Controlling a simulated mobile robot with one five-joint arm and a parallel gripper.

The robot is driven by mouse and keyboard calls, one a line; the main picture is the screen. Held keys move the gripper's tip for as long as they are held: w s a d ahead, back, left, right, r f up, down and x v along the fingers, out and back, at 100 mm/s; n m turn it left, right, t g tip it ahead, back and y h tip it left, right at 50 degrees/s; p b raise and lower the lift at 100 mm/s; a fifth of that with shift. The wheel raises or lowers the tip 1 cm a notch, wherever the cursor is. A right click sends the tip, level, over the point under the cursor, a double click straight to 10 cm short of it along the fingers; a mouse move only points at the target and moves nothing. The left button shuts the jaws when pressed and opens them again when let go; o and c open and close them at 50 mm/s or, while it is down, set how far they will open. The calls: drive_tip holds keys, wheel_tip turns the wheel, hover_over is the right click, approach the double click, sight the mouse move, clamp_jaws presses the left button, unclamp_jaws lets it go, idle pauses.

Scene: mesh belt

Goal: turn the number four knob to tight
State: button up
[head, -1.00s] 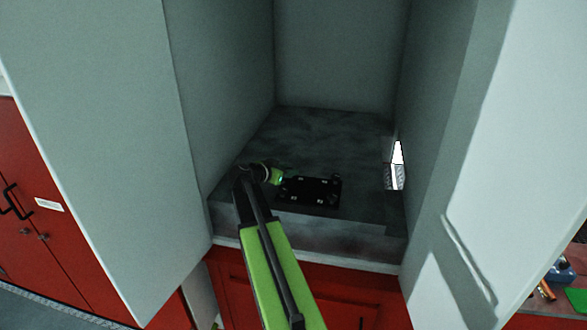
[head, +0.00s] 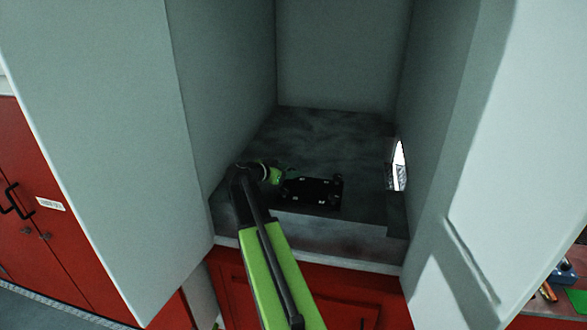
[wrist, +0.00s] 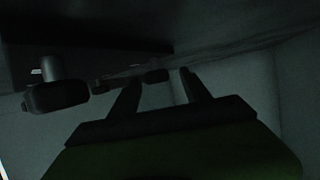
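A black panel (head: 313,194) with small pale labels lies on the grey slab, with small dark knobs near its corners. The labels are too small to read, so I cannot tell which knob is number four. My gripper (head: 286,173) is just past the panel's far left corner. In the wrist view my gripper (wrist: 160,84) has its two dark fingers apart, with no knob clearly held. A dark knob on a grey stem (wrist: 56,95) hangs left of the fingers, and another dark knob (wrist: 153,76) shows beyond, between the fingertips.
The grey slab (head: 320,135) is bare behind the panel. Tall grey-green walls close in on the left (head: 225,90) and right (head: 432,120). A bright opening (head: 398,165) is low in the right wall. Red cabinets (head: 30,190) stand outside.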

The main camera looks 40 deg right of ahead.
drive_tip(key=p+v, duration=0.6)
drive_tip(key=v, duration=1.1)
drive_tip(key=shift+a+p, duration=0.25)
drive_tip(key=shift+p, duration=0.1)
drive_tip(key=shift+s, duration=0.15)
